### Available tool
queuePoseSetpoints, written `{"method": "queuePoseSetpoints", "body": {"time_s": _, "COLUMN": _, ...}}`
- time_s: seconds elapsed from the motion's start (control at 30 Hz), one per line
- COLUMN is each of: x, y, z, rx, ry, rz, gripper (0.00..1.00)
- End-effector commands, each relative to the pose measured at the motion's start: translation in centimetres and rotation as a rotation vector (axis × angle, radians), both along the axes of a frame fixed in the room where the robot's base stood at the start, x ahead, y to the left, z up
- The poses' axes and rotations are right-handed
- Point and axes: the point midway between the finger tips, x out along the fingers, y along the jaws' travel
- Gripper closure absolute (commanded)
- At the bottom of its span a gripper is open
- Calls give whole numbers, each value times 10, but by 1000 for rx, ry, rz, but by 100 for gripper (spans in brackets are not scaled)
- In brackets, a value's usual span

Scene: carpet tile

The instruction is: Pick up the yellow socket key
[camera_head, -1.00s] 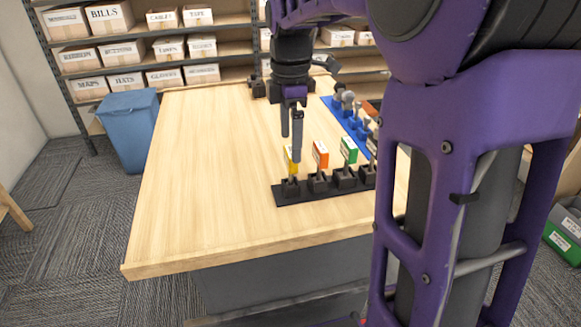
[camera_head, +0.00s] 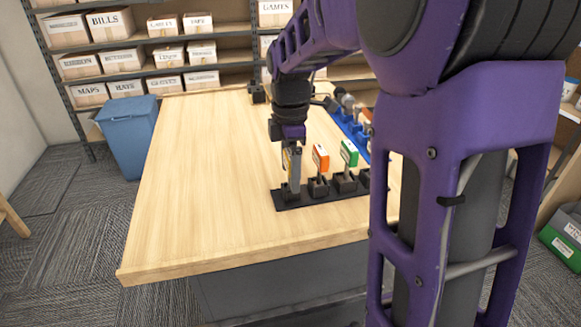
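The yellow socket key (camera_head: 285,160) stands upright at the left end of a black rack (camera_head: 290,204) near the table's front edge. Only a thin yellow sliver shows; my gripper hides the rest. My gripper (camera_head: 294,180) points down right at the yellow key, its fingers reaching low toward the rack. I cannot tell whether the fingers are open or shut, or whether they touch the key.
An orange key (camera_head: 320,158) and a green key (camera_head: 349,153) stand to the right in the same rack. A blue rack (camera_head: 351,133) with tools lies behind. The left of the wooden table (camera_head: 190,190) is clear. A blue bin (camera_head: 128,135) stands left of it.

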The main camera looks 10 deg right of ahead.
Motion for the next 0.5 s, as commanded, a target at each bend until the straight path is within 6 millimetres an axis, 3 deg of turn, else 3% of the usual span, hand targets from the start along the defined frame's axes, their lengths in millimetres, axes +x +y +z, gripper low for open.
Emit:
{"method": "queuePoseSetpoints", "body": {"time_s": 0.07, "x": 0, "y": 0, "z": 0, "rx": 0, "ry": 0, "rz": 0, "gripper": 32}}
{"method": "queuePoseSetpoints", "body": {"time_s": 0.43, "x": 0, "y": 0, "z": 0, "rx": 0, "ry": 0, "rz": 0, "gripper": 99}}
{"method": "queuePoseSetpoints", "body": {"time_s": 0.5, "x": 0, "y": 0, "z": 0, "rx": 0, "ry": 0, "rz": 0, "gripper": 100}}
